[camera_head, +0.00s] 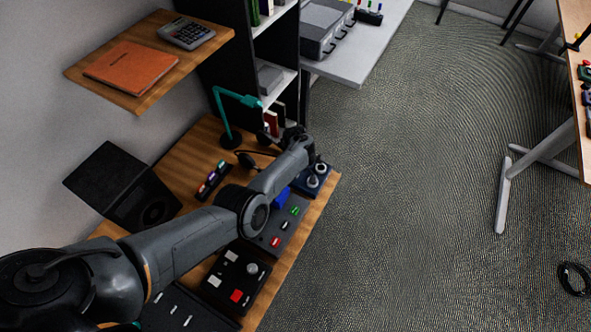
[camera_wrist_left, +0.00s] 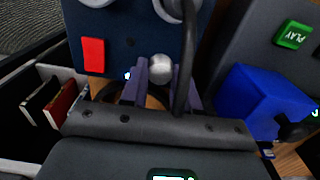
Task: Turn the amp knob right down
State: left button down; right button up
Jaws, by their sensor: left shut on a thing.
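The amp appears to be the dark blue box (camera_head: 314,186) at the right edge of the wooden desk, with round knobs on top. In the left wrist view, its panel (camera_wrist_left: 125,35) carries a red switch (camera_wrist_left: 93,55), a small blue light and pale round dials at the top edge. My left gripper (camera_wrist_left: 160,82) is over the panel's near edge, its two fingers shut on either side of a small silver knob (camera_wrist_left: 160,67). A dark cable crosses in front of the right finger. In the head view, my arm hides the fingertips. My right gripper is in neither view.
A grey device (camera_head: 278,231) with green and red buttons and a black box (camera_head: 237,279) with a red button stand along the desk's front. A bright blue block (camera_wrist_left: 250,100) is close by. A teal lamp (camera_head: 231,136) and dark shelf stand behind.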

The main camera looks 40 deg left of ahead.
pick_arm(q)
jog(key=c, duration=0.8)
grip_release()
notch_tip(320, 180, up, 11)
jog(key=p, duration=0.4)
jog(key=shift+f+p, duration=0.1)
jog(key=shift+p, duration=0.3)
jog(key=shift+a+f, duration=0.1)
